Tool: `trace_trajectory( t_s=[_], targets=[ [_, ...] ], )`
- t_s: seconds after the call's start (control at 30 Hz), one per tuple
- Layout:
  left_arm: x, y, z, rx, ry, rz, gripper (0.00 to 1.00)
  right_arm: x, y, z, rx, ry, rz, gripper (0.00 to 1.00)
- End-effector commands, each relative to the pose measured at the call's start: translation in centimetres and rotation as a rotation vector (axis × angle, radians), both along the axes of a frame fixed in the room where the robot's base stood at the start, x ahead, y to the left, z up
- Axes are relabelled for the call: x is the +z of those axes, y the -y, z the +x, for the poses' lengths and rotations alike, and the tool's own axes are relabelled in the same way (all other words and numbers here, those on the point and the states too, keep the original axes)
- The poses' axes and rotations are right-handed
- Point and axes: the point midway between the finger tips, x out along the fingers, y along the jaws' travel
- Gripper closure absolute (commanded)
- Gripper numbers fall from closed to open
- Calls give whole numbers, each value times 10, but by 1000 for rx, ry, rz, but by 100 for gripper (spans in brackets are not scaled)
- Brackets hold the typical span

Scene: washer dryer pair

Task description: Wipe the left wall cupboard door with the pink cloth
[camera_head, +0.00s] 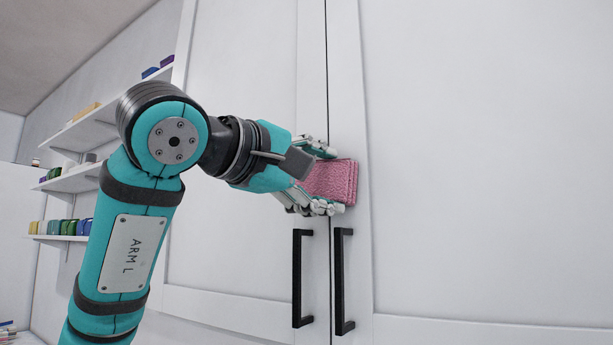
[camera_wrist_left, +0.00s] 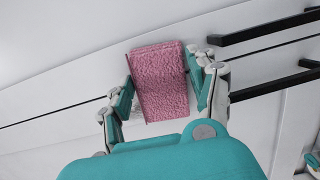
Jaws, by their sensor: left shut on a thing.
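The pink cloth (camera_head: 335,181) is a folded, textured pad. My left gripper (camera_head: 325,178) is shut on it, with a finger above and a finger below it in the head view. The left wrist view shows the cloth (camera_wrist_left: 162,82) between the two fingers. The left wall cupboard door (camera_head: 240,90) is white with a raised frame. The cloth is at the seam between this door and the right door (camera_head: 480,150), overlapping the right door's edge in the head view. I cannot tell whether it touches the surface. My right gripper is not in view.
Two black bar handles, the left one (camera_head: 298,278) and the right one (camera_head: 340,280), stand out from the doors just below the cloth. Wall shelves (camera_head: 85,180) with several small coloured items are at the left. The door panels are otherwise clear.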

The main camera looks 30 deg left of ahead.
Motion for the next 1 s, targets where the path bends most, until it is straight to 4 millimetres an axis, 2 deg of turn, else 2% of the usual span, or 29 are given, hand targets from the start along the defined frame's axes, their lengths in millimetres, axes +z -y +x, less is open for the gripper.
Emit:
trace_trajectory(
  t_s=[0.37,0.53,0.87,1.0],
  targets=[
    [19,2,3,1,-1,0,92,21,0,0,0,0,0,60],
    [19,0,4,2,-2,0,92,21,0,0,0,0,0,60],
    [19,-27,5,4,-4,-2,92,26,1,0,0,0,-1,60],
    [18,-31,4,3,-2,-1,92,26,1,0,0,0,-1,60]
  ],
)
